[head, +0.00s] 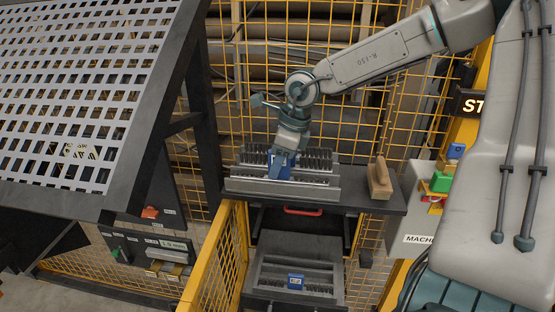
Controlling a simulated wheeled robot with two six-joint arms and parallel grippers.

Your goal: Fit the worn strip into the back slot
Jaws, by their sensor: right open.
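My right gripper (281,172) reaches down from the upper right to a metal holder (250,186) on a dark shelf. It is open, with its fingers at a blue part (297,174) in the holder. Rows of dark bristle strips (320,160) stand in the holder, on both sides of the gripper. The gripper hides part of the rows, and I cannot tell which strip is the worn one or whether the back slot is empty. A lower metal holder (268,273) has a blue label block (296,281) at its front. My left gripper is not in view.
A wooden-looking block (380,179) stands on the shelf's right end (395,204). Yellow mesh fencing (345,50) is behind, and a yellow mesh panel (216,262) is at front left. A slanted perforated panel (85,80) fills the upper left. A control box (425,210) is at right.

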